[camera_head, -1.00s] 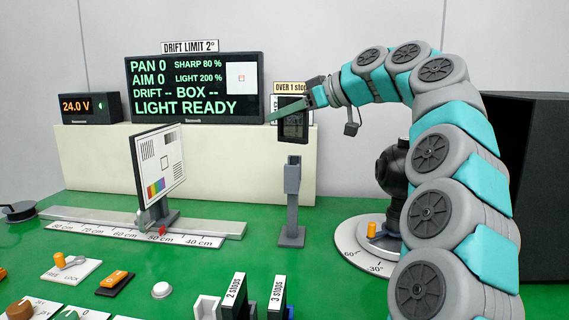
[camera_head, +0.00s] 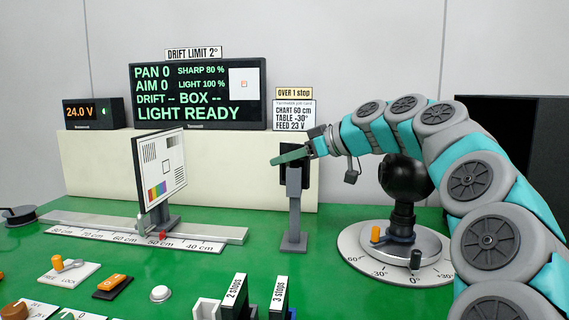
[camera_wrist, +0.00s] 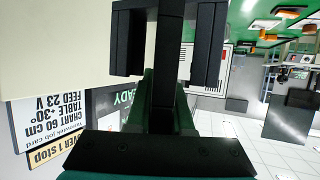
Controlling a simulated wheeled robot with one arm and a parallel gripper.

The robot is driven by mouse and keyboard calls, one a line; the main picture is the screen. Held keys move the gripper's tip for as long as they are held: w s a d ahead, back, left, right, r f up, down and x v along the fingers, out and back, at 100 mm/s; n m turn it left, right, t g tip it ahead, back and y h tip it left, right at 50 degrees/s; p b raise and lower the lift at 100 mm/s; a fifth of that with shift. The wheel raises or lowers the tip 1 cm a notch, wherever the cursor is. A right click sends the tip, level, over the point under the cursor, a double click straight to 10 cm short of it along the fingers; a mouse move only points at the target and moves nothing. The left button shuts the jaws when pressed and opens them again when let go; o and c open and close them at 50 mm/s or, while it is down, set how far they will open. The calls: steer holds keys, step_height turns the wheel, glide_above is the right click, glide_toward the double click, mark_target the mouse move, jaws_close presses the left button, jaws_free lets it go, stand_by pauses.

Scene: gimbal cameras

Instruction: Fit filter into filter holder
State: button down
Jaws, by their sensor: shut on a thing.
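The dark filter (camera_head: 302,168) is upright at the top of the grey filter holder (camera_head: 293,212), a slim stand on the green table. My gripper (camera_head: 280,158) reaches in from the right and is shut on the filter, with a green finger across its front. The filter's lower edge meets or overlaps the holder's top; I cannot tell whether it sits in the slot. In the wrist view, a black bar (camera_wrist: 168,75) stands between dark blocks; the holder is not clearly seen there.
The chart board (camera_head: 160,170) stands on a rail left of the holder. Filters labelled 2 stops (camera_head: 234,297) and 3 stops (camera_head: 279,297) stand at the front. The screen (camera_head: 197,92) reads LIGHT 100 %.

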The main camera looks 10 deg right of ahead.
steer(key=shift+f, duration=0.2)
steer(key=c, duration=0.8)
jaws_free()
steer(key=shift+r, duration=0.1)
steer(key=shift+r, duration=0.15)
steer(key=shift+s+d+r, duration=0.1)
steer(key=shift+d, duration=0.1)
steer(key=shift+b+v, duration=0.65)
steer(key=shift+v, duration=5.1)
steer(key=shift+s, duration=0.1)
